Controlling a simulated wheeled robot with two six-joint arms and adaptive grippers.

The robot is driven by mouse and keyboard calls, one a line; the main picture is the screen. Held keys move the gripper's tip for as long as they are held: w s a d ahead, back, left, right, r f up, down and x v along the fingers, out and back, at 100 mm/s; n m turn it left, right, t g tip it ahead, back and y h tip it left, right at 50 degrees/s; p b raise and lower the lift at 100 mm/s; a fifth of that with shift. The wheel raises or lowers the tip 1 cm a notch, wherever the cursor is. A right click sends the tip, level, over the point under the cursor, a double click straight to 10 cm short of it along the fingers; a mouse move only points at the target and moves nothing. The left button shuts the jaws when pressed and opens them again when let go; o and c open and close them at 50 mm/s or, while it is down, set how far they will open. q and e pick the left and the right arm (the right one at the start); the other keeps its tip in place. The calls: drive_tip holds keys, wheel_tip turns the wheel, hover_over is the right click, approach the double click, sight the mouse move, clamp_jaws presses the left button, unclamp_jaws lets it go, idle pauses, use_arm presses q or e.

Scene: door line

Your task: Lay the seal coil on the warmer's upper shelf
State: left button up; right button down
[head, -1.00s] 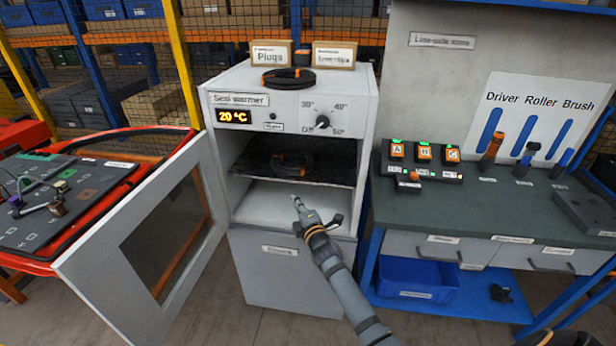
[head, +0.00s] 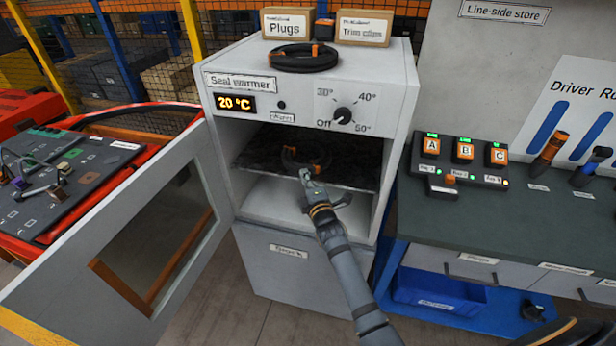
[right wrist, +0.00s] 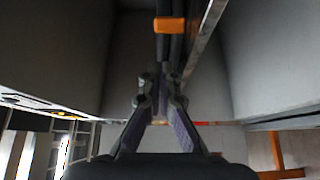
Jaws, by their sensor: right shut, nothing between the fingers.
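The seal warmer (head: 385,95) stands with its door open, and its display reads 20 °C. A black seal coil with an orange tag (head: 288,160) lies on the dark upper shelf (head: 355,172) inside. My right gripper (head: 306,176) is shut and empty at the front of that shelf, just before the coil. In the right wrist view its fingers (right wrist: 160,95) are together, and the coil's orange tag (right wrist: 170,25) shows ahead of them. I cannot tell whether they touch the coil. A second black coil (head: 300,68) lies on top of the warmer. My left gripper is out of view.
The warmer's open door (head: 60,285) swings out to the left, beside a red-edged board (head: 75,175). Boxes of plugs (head: 287,24) and trim clips (head: 362,28) stand on the warmer. A workbench (head: 540,220) with lettered orange units (head: 464,151) is on the right.

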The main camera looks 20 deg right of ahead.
sight(310, 170)
drive_tip(key=w+d, duration=0.2)
drive_tip(key=shift+w+d, duration=0.2)
drive_tip(key=shift+w, duration=0.1)
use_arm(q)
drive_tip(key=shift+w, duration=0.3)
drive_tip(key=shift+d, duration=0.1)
use_arm(e)
drive_tip(key=shift+a+r, duration=0.1)
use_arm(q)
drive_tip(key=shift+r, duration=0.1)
